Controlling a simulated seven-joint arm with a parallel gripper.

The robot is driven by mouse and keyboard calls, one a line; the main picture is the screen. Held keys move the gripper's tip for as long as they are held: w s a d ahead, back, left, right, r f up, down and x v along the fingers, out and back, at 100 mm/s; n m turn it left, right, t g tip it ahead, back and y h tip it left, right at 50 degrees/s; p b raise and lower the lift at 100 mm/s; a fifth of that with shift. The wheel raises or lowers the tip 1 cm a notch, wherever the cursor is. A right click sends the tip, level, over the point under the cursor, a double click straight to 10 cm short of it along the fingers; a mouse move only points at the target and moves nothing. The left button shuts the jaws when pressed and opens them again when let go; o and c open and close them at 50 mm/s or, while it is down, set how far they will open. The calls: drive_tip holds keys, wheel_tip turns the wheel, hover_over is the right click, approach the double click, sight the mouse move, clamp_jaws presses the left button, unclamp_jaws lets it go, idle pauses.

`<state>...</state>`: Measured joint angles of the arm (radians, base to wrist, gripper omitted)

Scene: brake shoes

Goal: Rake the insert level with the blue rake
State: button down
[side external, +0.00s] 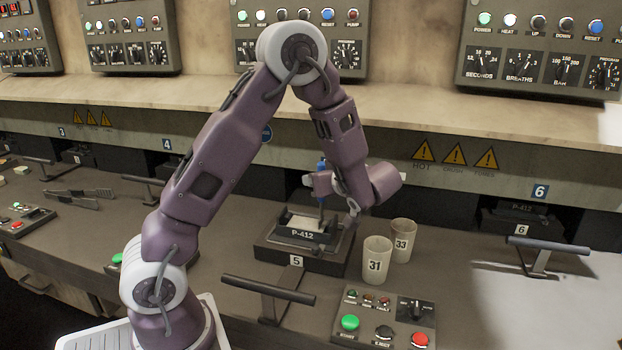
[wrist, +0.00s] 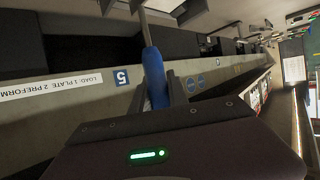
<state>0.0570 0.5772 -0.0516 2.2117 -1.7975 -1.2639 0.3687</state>
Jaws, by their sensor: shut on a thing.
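The blue rake (wrist: 153,75) is upright in my gripper (wrist: 165,92), which is shut on its blue handle; a grey shaft runs on from the handle in the wrist view. In the side view the blue handle (side external: 321,170) shows at my gripper (side external: 322,184), above the mould marked P-412 (side external: 302,235). The insert (side external: 304,222) is a pale, cream-coloured patch in the mould's opening. The rake's lower end is at or just over this patch; I cannot tell whether it touches.
Two cups, marked 31 (side external: 376,262) and 33 (side external: 402,240), stand close to the right of the mould. A press handle (side external: 268,290) and a button box (side external: 384,318) are in front. Control panels (side external: 300,35) line the back.

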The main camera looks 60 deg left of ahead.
drive_tip(key=s+a, duration=0.4)
drive_tip(key=a, duration=0.1)
drive_tip(key=shift+s, duration=0.4)
drive_tip(key=shift+d, duration=0.1)
wheel_tip(320, 180, up, 6)
drive_tip(key=shift+f, duration=0.2)
idle(0.5)
idle(0.3)
